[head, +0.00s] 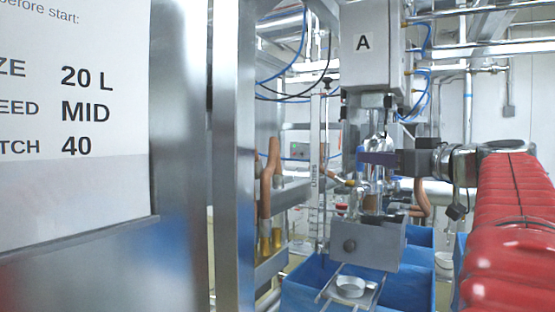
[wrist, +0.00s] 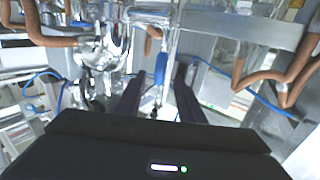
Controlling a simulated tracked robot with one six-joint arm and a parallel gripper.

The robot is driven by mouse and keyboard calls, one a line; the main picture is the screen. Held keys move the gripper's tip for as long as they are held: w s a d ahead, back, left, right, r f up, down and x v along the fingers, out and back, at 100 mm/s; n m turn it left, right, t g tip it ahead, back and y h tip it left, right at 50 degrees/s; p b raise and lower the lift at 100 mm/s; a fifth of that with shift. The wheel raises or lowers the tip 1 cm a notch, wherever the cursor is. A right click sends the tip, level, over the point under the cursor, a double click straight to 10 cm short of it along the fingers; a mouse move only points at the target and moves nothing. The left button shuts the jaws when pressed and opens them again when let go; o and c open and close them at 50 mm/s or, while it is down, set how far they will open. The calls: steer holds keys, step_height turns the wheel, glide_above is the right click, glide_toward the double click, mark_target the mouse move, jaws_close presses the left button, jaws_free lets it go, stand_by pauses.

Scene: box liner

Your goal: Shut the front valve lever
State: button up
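My gripper (head: 364,158) reaches in from the right in the head view, in front of the glass and metal fittings under a grey box marked "A". In the wrist view its two dark fingers (wrist: 160,80) are apart. A blue-sleeved lever (wrist: 161,68) on a thin metal rod shows in the gap between them; it looks like the valve lever. It appears clear of both fingers, but I cannot tell its depth between them. In the head view the lever cannot be made out behind my gripper and the fittings.
The grey box marked "A" (head: 372,50) hangs above my gripper. A metal block (head: 368,243) and blue-lined bins (head: 315,280) stand below. Copper-coloured hoses (wrist: 272,75) are on the right in the wrist view. A steel post (head: 232,150) and a printed sign (head: 75,110) fill the left.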

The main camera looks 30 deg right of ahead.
mark_target(359, 172)
steer(key=shift+w+d, duration=0.2)
steer(key=shift+w, duration=1.35)
steer(key=shift+w+d, duration=0.15)
steer(key=shift+w, duration=1.35)
steer(key=shift+c, duration=0.2)
jaws_close()
